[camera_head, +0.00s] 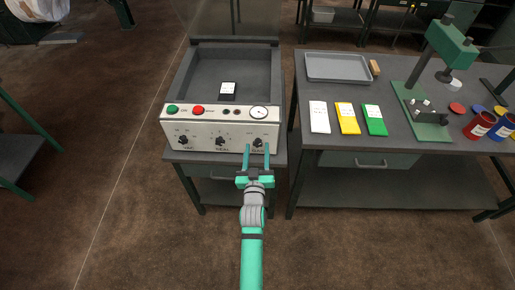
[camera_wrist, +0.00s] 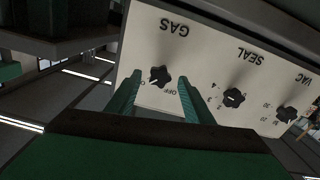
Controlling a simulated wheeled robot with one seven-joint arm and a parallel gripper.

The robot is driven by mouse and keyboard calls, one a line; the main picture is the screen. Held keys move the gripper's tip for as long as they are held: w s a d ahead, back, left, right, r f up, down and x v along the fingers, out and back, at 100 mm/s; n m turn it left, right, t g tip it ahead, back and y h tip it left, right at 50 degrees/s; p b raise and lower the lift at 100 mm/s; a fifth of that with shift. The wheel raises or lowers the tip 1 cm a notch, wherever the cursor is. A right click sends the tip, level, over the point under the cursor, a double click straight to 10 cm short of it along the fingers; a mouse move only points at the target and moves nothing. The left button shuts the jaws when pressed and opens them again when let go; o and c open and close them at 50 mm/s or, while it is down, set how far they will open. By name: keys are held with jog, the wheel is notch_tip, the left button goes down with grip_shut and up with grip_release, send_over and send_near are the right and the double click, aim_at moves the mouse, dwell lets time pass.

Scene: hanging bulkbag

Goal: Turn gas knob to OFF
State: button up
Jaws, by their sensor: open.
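The gas knob (camera_head: 258,142) is a black lobed knob at the right end of the white front panel of a vacuum sealing machine. In the wrist view the gas knob (camera_wrist: 160,76) sits under the upside-down word GAS. Its white mark seems to point toward the label at its left, which begins with O; the OFF label is below it. My gripper (camera_head: 257,155) is open in front of the panel. In the wrist view my gripper (camera_wrist: 160,84) has one green finger on each side of the knob, with gaps; I cannot tell contact.
The seal knob (camera_wrist: 233,97) and the vac knob (camera_wrist: 286,115) are on the same panel. Above them are a green button (camera_head: 173,109), a red button (camera_head: 198,110) and a gauge (camera_head: 259,112). A workbench (camera_head: 304,95) with a tray and coloured packets stands at the right.

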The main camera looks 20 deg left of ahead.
jog(key=shift+w+a, duration=0.2)
jog(key=shift+w, duration=0.4)
jog(key=shift+w+d, duration=0.1)
jog(key=c, duration=1)
jog(key=shift+n, duration=0.4)
jog(key=shift+c, duration=0.2)
jog(key=n, duration=0.4)
jog(key=shift+a, duration=0.2)
jog(key=n, duration=0.4)
jog(key=shift+s, duration=0.2)
jog(key=n, duration=0.5)
jog(key=shift+w+n, duration=0.1)
jog(key=shift+n, duration=1.9)
